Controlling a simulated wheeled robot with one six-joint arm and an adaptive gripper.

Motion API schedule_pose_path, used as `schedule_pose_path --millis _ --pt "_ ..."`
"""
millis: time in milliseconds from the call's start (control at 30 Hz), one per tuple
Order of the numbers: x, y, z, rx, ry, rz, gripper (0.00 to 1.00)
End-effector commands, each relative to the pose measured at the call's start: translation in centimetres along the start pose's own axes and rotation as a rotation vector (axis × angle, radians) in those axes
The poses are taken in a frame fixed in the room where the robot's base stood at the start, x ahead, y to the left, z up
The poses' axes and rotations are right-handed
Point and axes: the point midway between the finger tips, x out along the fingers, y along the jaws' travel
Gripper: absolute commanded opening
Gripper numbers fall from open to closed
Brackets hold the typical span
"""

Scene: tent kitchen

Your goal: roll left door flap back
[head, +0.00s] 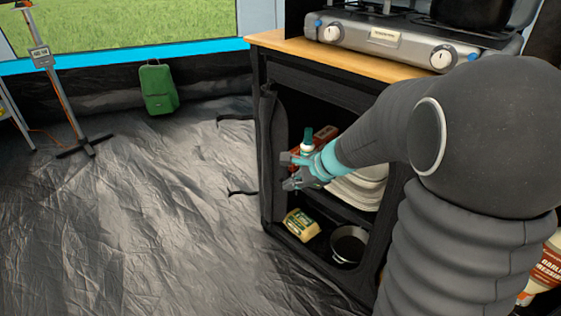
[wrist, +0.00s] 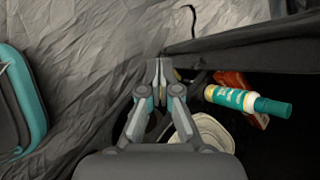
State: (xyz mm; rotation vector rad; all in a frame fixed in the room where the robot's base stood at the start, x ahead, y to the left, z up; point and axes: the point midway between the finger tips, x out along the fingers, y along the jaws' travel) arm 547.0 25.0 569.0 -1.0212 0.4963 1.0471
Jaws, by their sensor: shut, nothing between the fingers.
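The black fabric kitchen unit (head: 258,70) has an open front. A dark flap of cloth (head: 270,150), which looks like the left door flap, hangs along the left edge of the opening. A dark fabric edge (wrist: 250,38) also runs across the wrist view. My gripper (head: 287,172) is in front of the opening, just right of the flap. Its fingers (wrist: 160,68) are together with nothing between them. In the wrist view the fingertips are close to the end of the fabric edge; I cannot tell if they touch. My arm hides the right side of the opening.
Inside are a teal-capped bottle (wrist: 240,100), plates (head: 358,190), a yellow pack (head: 301,224) and a dark pan (head: 349,245). A stove (head: 380,35) stands on the wooden top. Black straps (head: 236,117) stick out left.

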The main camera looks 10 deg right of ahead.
Motion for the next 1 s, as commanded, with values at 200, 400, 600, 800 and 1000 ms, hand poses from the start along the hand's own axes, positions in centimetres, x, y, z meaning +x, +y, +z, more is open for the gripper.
schedule_pose_path --millis 200,400,600,800,1000 --pt "4.1 -3.9 -5.8 0.483 -0.021 -0.071 0.0" --pt "6.8 -5.2 -10.2 0.781 -0.024 -0.124 0.0" --pt "8.1 -5.4 -11.9 0.888 -0.025 -0.143 0.0" --pt "10.4 -5.6 -12.0 0.89 -0.024 -0.142 0.0" --pt "13.8 -6.1 -12.1 0.888 -0.024 -0.142 0.0"
